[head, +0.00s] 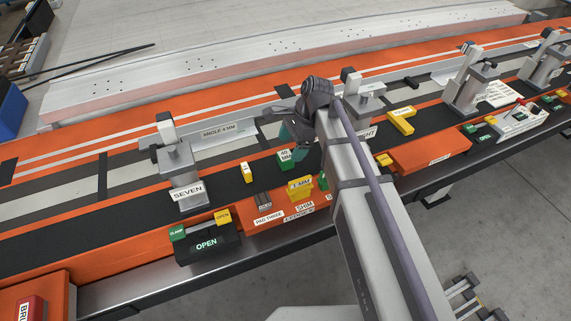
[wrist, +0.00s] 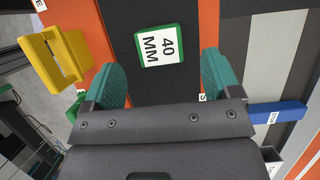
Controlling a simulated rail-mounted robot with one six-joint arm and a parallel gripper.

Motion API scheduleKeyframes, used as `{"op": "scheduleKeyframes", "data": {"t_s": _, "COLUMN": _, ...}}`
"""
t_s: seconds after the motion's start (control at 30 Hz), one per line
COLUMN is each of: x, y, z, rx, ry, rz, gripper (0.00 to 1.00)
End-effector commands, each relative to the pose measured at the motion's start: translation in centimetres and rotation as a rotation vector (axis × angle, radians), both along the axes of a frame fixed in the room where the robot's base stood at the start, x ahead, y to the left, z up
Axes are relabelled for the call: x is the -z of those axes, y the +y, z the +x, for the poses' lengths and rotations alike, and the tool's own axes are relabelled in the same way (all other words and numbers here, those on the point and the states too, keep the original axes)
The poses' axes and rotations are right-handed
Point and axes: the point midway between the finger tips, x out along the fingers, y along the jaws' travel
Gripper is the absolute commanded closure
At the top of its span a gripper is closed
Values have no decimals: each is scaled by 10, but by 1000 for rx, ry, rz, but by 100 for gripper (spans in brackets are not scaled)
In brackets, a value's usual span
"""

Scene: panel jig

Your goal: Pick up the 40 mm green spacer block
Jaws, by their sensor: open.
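The green spacer block (head: 286,159) with a white "40 MM" label lies on the black strip of the orange bench. In the wrist view the same block (wrist: 159,45) lies ahead of my gripper, between the lines of its two fingers. My gripper (wrist: 165,75) has teal fingers set apart, with nothing between them. In the head view my gripper (head: 299,132) hangs close behind and above the block, partly hidden by my arm. The fingers do not appear to touch the block.
A yellow handled piece (head: 300,188) marked in mm stands in front of the block, and it shows in the wrist view (wrist: 64,55). A small yellow block (head: 247,172) lies to the left. The "SEVEN" clamp (head: 180,172) stands further left. A blue piece (wrist: 278,112) lies right of the fingers.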

Motion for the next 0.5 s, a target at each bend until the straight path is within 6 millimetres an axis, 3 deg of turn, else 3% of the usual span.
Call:
{"op": "scheduleKeyframes", "data": {"t_s": 0.2, "x": 45, "y": 15, "z": -7, "rx": -3, "ry": -1, "rz": 0, "gripper": 17}}
{"op": "scheduleKeyframes", "data": {"t_s": 0.5, "x": 44, "y": 18, "z": -8, "rx": -1, "ry": 0, "rz": 0, "gripper": 20}}
